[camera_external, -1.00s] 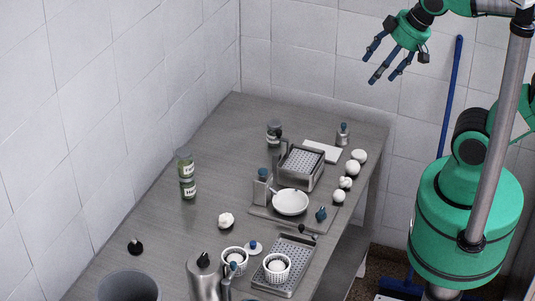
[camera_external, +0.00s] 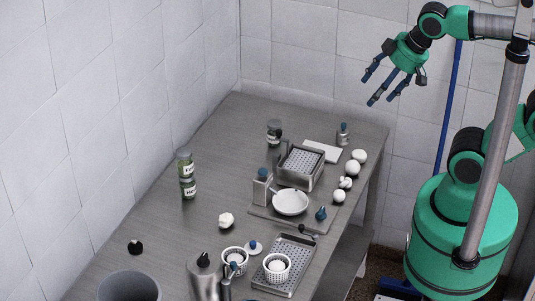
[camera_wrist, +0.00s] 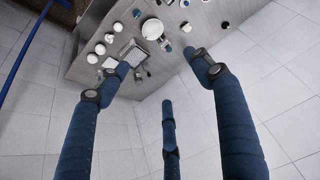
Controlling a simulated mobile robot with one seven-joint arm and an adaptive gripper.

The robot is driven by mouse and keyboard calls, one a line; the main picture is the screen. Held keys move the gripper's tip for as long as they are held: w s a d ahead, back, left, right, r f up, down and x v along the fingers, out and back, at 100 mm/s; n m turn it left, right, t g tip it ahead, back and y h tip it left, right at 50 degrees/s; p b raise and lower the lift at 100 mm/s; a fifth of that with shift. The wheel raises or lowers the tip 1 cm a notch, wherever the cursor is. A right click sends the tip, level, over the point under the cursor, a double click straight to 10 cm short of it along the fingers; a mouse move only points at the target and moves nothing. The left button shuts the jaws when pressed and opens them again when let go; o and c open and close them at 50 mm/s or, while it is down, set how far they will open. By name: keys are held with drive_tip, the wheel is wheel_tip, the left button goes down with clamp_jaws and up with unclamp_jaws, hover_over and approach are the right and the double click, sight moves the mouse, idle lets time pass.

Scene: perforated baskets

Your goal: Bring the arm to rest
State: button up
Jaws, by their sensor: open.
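My gripper (camera_external: 386,88) hangs in the air at the upper right of the external view, above and beyond the right back corner of the table. It is green with blue fingers, spread open, with nothing between them. In the wrist view my gripper (camera_wrist: 170,85) shows its blue fingers apart, with the table and the tiled wall behind them. The grey table (camera_external: 165,235) lies below and to the left, and my gripper touches nothing on it.
A blue pole (camera_external: 447,110) stands by the back wall.

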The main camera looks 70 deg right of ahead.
wheel_tip(320, 180, down, 11)
drive_tip(key=b, duration=1)
drive_tip(key=shift+f, duration=0.2)
